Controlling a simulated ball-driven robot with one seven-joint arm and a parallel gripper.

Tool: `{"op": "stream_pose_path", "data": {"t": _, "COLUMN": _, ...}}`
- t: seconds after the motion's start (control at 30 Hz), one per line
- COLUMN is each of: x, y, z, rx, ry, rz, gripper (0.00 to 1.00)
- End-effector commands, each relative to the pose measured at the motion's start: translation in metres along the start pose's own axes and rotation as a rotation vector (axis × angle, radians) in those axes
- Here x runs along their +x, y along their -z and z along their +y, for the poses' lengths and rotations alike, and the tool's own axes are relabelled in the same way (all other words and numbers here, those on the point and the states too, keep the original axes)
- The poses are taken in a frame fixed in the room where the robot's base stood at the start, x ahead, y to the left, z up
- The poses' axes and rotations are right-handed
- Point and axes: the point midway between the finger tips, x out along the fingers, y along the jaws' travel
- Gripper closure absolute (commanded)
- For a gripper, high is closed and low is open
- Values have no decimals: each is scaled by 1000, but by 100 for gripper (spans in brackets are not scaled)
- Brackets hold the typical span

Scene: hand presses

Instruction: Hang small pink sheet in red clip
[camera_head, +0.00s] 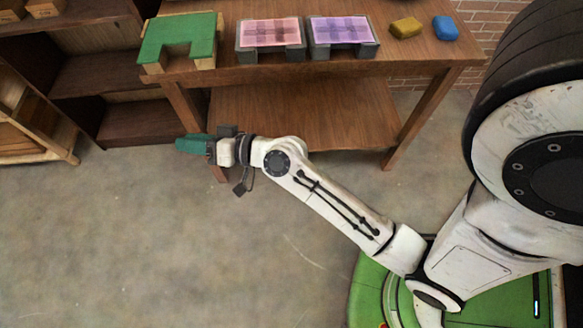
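A pink patterned sheet (268,32) lies flat on a grey stand (243,51) on the wooden table. I cannot tell from this view alone whether it is the small pink sheet. No red clip shows in the head view. My gripper (186,145) has teal fingers that point left, in front of the table's left front leg and well below the tabletop in the picture. It is apart from the pink sheet. The fingers are too small and overlapped to show whether they are open or shut, and nothing held can be made out.
The wooden table (345,75) also bears a green U-shaped piece on a wooden stand (180,38), a purple sheet (341,29) on a second grey stand, a yellow block (405,27) and a blue block (445,28). Shelves (100,75) stand left. The floor in front is clear.

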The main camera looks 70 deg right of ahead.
Motion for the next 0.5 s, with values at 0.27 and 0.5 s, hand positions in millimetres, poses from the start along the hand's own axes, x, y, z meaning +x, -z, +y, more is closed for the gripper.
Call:
{"op": "stream_pose_path", "data": {"t": 0.27, "x": -71, "y": -112, "z": 16, "rx": -301, "ry": -167, "rz": -716, "gripper": 73}}
{"op": "stream_pose_path", "data": {"t": 0.5, "x": -168, "y": -126, "z": 52, "rx": -447, "ry": -481, "rz": -1147, "gripper": 73}}
